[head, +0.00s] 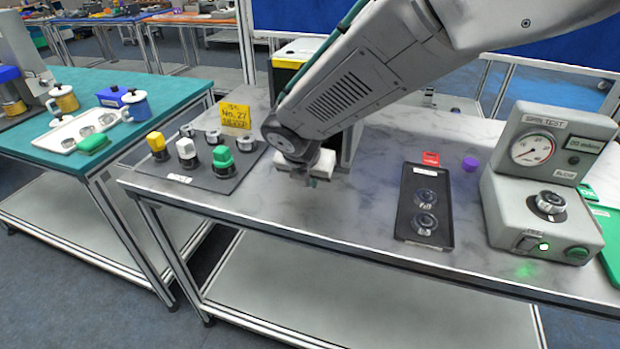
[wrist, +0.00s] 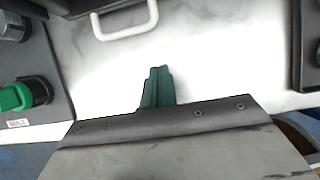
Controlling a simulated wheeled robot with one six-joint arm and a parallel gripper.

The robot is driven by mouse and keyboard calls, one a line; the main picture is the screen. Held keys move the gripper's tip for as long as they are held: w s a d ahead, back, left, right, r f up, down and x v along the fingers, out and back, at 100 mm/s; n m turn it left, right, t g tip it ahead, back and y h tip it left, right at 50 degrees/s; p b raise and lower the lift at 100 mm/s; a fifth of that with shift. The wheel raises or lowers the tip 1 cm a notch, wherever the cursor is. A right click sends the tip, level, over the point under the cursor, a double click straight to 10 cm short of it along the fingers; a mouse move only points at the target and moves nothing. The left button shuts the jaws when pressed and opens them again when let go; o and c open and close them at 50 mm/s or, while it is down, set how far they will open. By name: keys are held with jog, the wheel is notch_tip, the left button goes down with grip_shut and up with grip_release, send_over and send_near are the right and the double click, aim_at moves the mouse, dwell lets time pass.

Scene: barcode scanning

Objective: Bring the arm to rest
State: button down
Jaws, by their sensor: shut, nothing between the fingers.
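My gripper (head: 313,181) hangs over the near middle of the marble-topped table (head: 370,205), between the grey mat on the left and the black tray on the right. In the wrist view its green fingertips (wrist: 157,84) are together, with nothing between them. My arm comes down from the upper right of the head view and hides part of the table behind the gripper.
A black tray (head: 405,222) holds two round metal parts. A spin-test machine (head: 505,218) stands at right. A white handle (wrist: 124,30) lies just beyond the fingertips. A teal table (head: 185,88) stands left.

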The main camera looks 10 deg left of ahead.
jog(key=s+v, duration=0.1)
jog(key=v, duration=0.7)
jog(key=s+d+r+m+g, duration=0.1)
jog(key=s+d+r+m, duration=0.1)
jog(key=s+d+m, duration=0.5)
jog(key=s+d+r+m+g, duration=0.1)
jog(key=s+d+m, duration=0.6)
jog(key=d+m, duration=0.9)
jog(key=s+d+r+m+g, duration=0.1)
jog(key=s+d+r+m, duration=0.2)
jog(key=s+d+m, duration=0.4)
jog(key=d+m, duration=0.5)
jog(key=d, duration=0.5)
jog(key=shift+g, duration=0.4)
jog(key=shift+r, duration=0.1)
jog(key=shift+s+a, duration=0.1)
jog(key=shift+s, duration=0.05)
